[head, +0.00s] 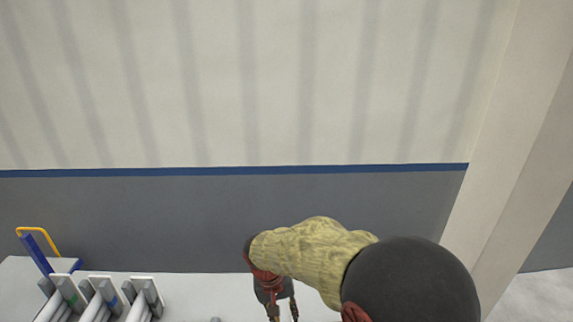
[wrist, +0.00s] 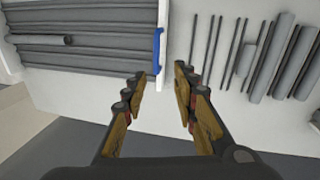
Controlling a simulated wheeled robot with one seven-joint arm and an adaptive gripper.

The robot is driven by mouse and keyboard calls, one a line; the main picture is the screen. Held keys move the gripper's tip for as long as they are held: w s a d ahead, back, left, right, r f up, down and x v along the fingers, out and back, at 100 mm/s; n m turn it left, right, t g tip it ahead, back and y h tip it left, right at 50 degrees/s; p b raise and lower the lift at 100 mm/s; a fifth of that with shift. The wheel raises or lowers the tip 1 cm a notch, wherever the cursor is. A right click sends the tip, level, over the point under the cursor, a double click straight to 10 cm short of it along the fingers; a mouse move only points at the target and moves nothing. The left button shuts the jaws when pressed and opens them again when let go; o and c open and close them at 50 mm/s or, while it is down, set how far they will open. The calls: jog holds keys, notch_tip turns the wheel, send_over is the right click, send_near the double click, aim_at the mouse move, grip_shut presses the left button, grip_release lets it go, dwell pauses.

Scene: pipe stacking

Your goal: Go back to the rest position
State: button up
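My gripper (wrist: 161,76) is open and empty in the wrist view, its two brown fingers well apart. It points at the white table near the end of a pipe rack. In the head view my gripper (head: 283,308) hangs over the table at the bottom edge, its fingertips partly cut off by the frame. My arm bends down to it from the right.
Grey pipes (wrist: 95,52) lie in the rack, with a short pipe (wrist: 40,40) on top. A blue rack part (wrist: 157,48) stands at its end. Several rods and pipes (wrist: 272,58) lie right. The table (head: 200,290) meets a grey-and-white wall (head: 200,220).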

jog(key=s+d+r+m+t+y, duration=0.1)
jog(key=s+d+r+t, duration=0.4)
jog(key=s+d+r, duration=1.4)
notch_tip(320, 180, up, 3)
jog(key=shift+d+t+y, duration=0.25)
jog(key=shift+t+y, duration=0.05)
jog(key=shift+y, duration=0.3)
jog(key=shift+s, duration=0.1)
dwell(0.7)
